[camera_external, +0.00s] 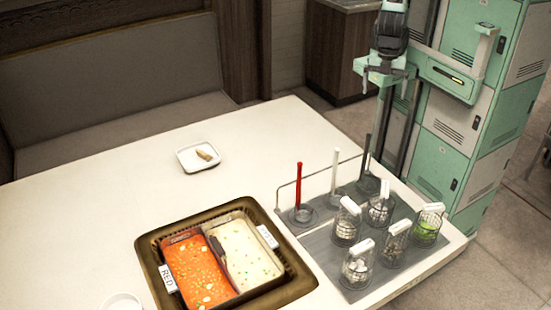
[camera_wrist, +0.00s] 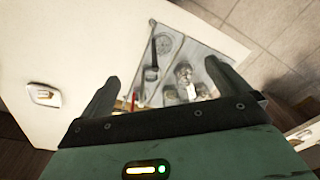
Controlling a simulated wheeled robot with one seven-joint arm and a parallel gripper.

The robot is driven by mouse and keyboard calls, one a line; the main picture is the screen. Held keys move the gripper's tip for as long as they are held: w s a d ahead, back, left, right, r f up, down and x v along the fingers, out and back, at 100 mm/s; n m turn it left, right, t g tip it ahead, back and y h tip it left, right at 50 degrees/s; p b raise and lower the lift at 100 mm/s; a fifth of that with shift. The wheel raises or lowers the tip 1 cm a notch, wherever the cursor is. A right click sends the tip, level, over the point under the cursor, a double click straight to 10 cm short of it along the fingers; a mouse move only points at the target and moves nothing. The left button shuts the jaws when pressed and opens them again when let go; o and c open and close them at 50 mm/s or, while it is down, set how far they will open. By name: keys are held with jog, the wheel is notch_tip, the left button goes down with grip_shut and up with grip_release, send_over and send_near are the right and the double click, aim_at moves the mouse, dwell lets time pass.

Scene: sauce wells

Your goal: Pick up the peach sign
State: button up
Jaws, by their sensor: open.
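No sign that is clearly peach shows in either view. A small tan piece (camera_external: 206,154) lies on a white dish (camera_external: 187,163) on the table; the dish also shows at the left in the wrist view (camera_wrist: 32,92). My gripper (camera_external: 381,82) is open and empty, high beyond the table's far right side. In the wrist view its two fingers (camera_wrist: 161,72) stand wide apart.
The pan (camera_external: 148,246) holds red and white sauces. A grey mat (camera_external: 318,253) at the right bears several wire baskets with white handles. Upright red (camera_external: 299,185), white (camera_external: 336,171) and black (camera_external: 367,157) handles stand at a rail.

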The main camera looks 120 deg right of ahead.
jog(key=shift+s+d+r, duration=0.15)
jog(key=shift+s+r, duration=0.3)
jog(key=shift+s, duration=0.35)
jog(key=shift+c, duration=0.9)
jog(key=shift+s+d+r+h, duration=0.1)
jog(key=shift+s+r+h, duration=0.05)
jog(key=shift+s+h, duration=0.15)
jog(key=c, duration=0.7)
